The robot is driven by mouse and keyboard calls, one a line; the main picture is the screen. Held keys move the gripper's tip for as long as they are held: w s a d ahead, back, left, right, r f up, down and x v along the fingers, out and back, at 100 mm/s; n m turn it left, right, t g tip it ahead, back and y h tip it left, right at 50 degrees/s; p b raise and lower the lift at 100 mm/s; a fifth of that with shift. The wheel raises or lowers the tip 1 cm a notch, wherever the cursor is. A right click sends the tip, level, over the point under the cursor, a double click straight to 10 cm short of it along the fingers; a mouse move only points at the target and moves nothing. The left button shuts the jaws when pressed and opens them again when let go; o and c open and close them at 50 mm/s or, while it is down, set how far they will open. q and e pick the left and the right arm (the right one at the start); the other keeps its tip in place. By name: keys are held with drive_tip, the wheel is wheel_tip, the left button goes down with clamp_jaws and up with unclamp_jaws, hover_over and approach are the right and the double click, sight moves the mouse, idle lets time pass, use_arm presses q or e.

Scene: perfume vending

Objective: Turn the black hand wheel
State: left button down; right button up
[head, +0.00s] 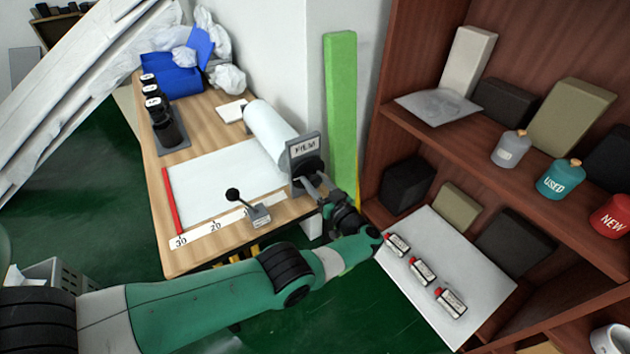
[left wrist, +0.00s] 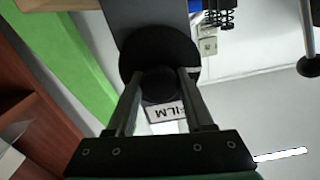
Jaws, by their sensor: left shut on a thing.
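The black hand wheel (head: 306,172) is mounted at the right end of the film roll, below the FILM sign (head: 304,148). In the left wrist view the round black wheel (left wrist: 184,62) faces me, with a darker hub (left wrist: 160,84) in front of its disc. My left gripper (head: 314,183) reaches up to the wheel from the right side of the table. In the left wrist view its two fingers (left wrist: 160,88) are shut on the hub, one on each side. The hub's far side is hidden. My right gripper does not show.
The white film roll (head: 270,133) lies behind the sheet on the wooden table (head: 155,240). A black-knobbed lever (head: 258,214) stands at the table's front. A green post (head: 341,110) rises close behind my left gripper. A shelf with bottles (head: 560,178) and a white board (head: 440,265) are at right.

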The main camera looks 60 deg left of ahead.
use_arm(q)
drive_tip(key=shift+m, duration=0.6)
drive_tip(key=shift+c, duration=1.5)
unclamp_jaws()
drive_tip(key=w+d+b, duration=0.1)
drive_tip(key=d, duration=1)
drive_tip(key=shift+w+d, duration=0.2)
drive_tip(key=shift+d, duration=0.05)
